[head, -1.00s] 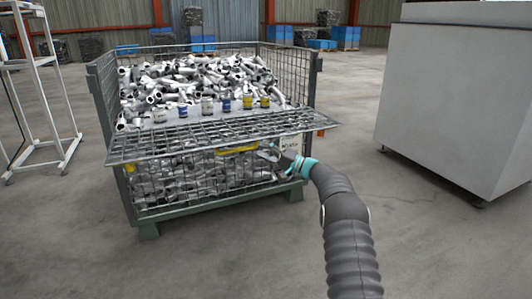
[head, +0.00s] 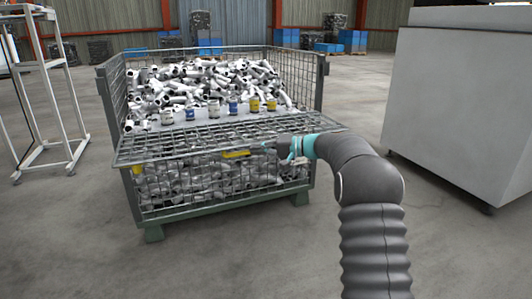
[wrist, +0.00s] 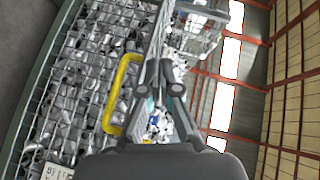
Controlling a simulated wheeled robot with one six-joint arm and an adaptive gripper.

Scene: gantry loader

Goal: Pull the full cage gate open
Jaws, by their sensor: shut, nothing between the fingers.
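The full cage (head: 216,206) is a green-framed wire mesh box heaped with grey metal pipe parts. Its mesh gate (head: 190,146) stands out from the front, roughly level, above the lower front mesh. A yellow handle (head: 237,154) shows at the front in the head view and on the mesh, left of my fingers, in the wrist view (wrist: 122,92). My gripper (head: 288,152) is shut and empty, close to the front mesh, right of the handle. In the wrist view my gripper (wrist: 160,65) is apart from the handle. Whether it touches the gate's edge is unclear.
Several small pots (head: 233,107) stand on a pale board inside the cage. A large grey cabinet (head: 450,110) stands to the right. A white frame rack (head: 50,110) stands to the left. The floor in front of the cage is clear.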

